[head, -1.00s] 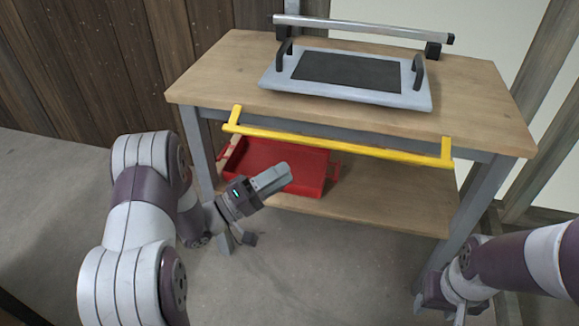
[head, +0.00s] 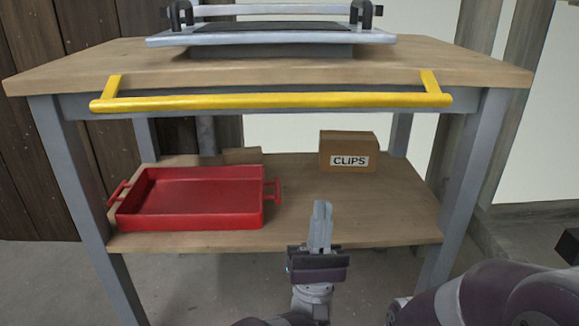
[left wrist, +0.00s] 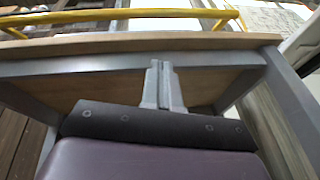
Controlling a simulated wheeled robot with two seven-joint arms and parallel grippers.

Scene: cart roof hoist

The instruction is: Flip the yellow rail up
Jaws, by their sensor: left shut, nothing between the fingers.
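The yellow rail (head: 270,101) runs along the front edge of the wooden cart top (head: 270,65), its bar hanging in front of and a little below that edge on two short end arms. It also shows along the top of the left wrist view (left wrist: 120,14). My left gripper (head: 322,205) is shut and empty, pointing upward in front of the lower shelf, below the rail and apart from it. Its closed fingers show in the left wrist view (left wrist: 161,66). My right arm is at the bottom right of the head view; its fingers are not seen.
A red tray (head: 135,202) and a box marked CLIPS (head: 347,145) stand on the lower shelf (head: 340,222). A grey panel with dark handles (head: 270,38) lies on the cart top. Grey legs (head: 70,165) stand at both sides. The space directly in front of the rail looks clear.

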